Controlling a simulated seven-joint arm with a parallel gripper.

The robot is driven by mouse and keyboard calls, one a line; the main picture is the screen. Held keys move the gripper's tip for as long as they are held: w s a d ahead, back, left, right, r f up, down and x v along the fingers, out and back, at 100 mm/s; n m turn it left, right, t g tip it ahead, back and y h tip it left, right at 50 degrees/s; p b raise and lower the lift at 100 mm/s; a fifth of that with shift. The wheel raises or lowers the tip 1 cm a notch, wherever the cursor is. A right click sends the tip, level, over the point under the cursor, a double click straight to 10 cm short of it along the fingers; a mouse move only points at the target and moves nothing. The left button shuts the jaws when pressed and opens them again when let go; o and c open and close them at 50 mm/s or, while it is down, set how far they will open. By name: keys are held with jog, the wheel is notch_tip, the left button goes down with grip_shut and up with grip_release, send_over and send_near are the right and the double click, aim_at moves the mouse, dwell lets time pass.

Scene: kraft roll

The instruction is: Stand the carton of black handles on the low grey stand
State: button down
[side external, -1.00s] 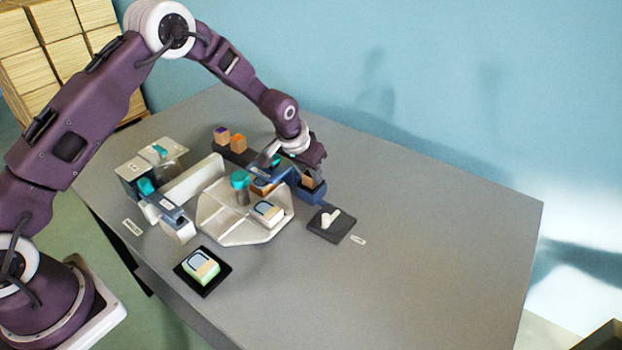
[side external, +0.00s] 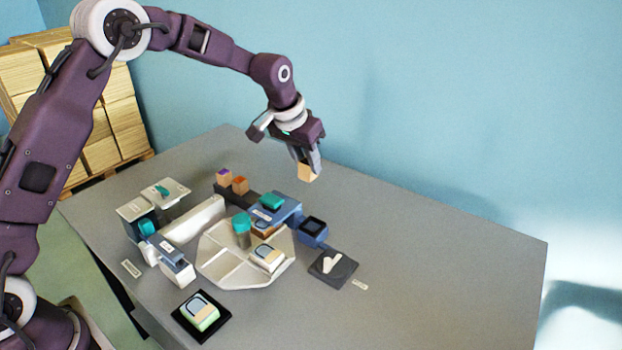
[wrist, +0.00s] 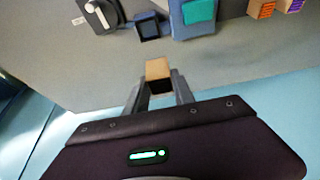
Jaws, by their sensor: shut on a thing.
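My gripper (side external: 307,162) is shut on a small tan carton (side external: 306,172), held in the air above the table and clear of everything. Which grey piece is the task's stand is not certain. A blue holder with a dark, empty opening (side external: 312,228) is below the gripper.
A blue machine with a teal top (side external: 285,210) stands beside the holder. A dark plate with a white lever (side external: 332,267) lies nearer the front. A pale tray (side external: 222,268) and a black pad with a green-sided block (side external: 201,315) are left. The table's right side is clear.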

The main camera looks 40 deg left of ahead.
jog(key=a, duration=1.8)
jog(key=shift+f, duration=6.8)
jog(key=shift+f, duration=0.75)
jog(key=c, duration=1)
grip_release()
jog(key=shift+s, duration=0.1)
